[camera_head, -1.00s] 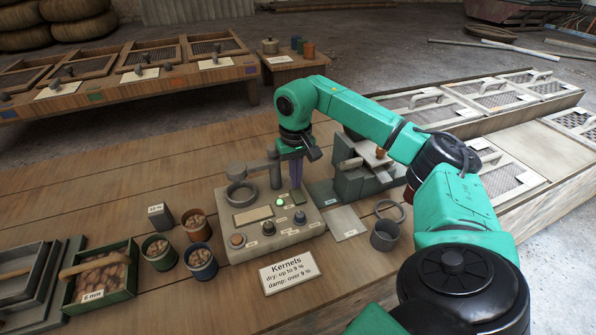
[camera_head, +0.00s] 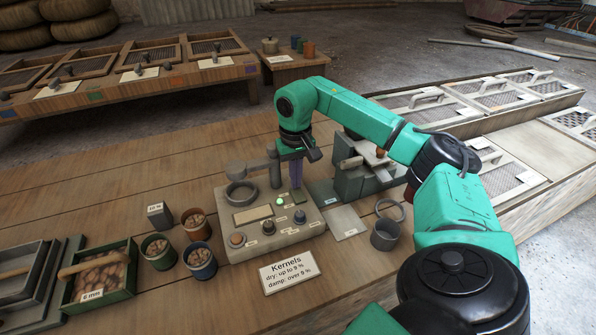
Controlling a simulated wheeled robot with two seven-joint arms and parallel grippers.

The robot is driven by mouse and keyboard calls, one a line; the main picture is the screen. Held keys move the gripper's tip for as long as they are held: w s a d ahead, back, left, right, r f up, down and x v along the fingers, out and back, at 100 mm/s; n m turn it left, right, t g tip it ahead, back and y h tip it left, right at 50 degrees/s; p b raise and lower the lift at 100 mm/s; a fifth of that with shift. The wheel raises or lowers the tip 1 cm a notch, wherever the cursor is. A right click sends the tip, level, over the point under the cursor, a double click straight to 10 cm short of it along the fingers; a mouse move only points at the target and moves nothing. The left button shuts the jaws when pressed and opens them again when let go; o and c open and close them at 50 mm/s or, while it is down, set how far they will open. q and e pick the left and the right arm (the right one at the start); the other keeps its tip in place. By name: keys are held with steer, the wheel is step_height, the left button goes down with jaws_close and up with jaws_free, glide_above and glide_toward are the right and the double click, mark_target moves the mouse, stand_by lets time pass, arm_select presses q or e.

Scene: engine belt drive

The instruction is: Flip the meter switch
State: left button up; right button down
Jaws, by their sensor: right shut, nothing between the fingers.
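The meter (camera_head: 250,248) is a beige-grey box on the workbench, with a round cup, a pale display strip, several knobs or buttons and a lit green lamp (camera_head: 280,201) on top. Small controls sit near its right side, including a dark knob (camera_head: 300,217); I cannot tell which control is the switch. My right gripper (camera_head: 297,186) points down over the back right of the meter. Its fingers are shut and empty, close to the panel; contact cannot be told. My left gripper is not in view.
A grey press-like device (camera_head: 355,184) stands right of the meter, close to my right arm. A metal cup (camera_head: 385,236) and ring are at its front. Tins of kernels (camera_head: 200,261) stand to the left. A "Kernels" card (camera_head: 288,273) lies in front.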

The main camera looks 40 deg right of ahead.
steer(key=shift+f+b, duration=0.35)
steer(key=shift+f, duration=0.3)
step_height(320, 180, up, 7)
steer(key=p, duration=0.6)
steer(key=shift+r+p, duration=0.15)
steer(key=shift+p, duration=0.25)
